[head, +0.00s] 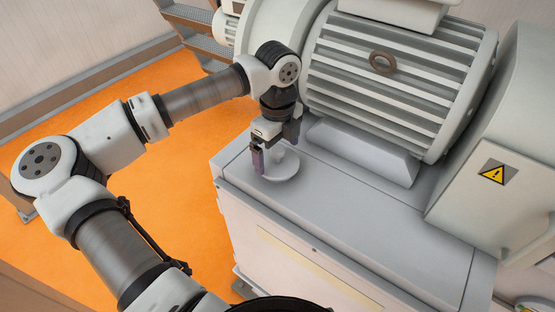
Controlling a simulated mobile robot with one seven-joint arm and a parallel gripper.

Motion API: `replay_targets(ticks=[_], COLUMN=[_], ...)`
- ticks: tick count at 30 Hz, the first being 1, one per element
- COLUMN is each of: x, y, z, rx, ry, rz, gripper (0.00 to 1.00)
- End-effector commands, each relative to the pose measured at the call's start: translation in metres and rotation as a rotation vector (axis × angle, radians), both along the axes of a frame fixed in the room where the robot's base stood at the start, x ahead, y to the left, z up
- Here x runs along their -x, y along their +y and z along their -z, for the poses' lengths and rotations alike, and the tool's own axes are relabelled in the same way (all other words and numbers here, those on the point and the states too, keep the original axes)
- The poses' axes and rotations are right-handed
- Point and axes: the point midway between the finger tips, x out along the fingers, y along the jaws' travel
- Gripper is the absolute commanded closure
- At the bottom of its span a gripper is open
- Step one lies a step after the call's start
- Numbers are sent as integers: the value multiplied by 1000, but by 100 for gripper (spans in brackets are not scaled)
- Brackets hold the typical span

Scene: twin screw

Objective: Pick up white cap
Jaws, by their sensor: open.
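A white cap (281,170), round with a wide flat rim and a raised knob in its middle, lies on the flat top of a grey machine housing (340,200), near its left end. My gripper (276,155) points down at the cap, with its dark fingers spread and the knob appearing between or just beside them. I cannot tell whether a finger touches the cap. The gripper partly hides the cap's far left side.
A large ribbed motor (385,75) stands right behind the cap and my gripper. A grey cabinet with a yellow warning sign (493,173) is at the right. The housing top right of the cap is clear. Metal steps (190,30) stand on the orange floor (170,200).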

Motion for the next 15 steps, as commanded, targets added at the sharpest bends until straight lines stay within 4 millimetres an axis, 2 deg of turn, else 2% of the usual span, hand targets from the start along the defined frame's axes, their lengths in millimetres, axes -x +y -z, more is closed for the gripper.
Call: replay_targets(ticks=[6,13,15], x=[0,0,0], y=[0,0,0], z=[22,25,25], rx=[1,1,1], ry=[0,-1,-1], rz=[0,0,0], gripper=[0,0,8])
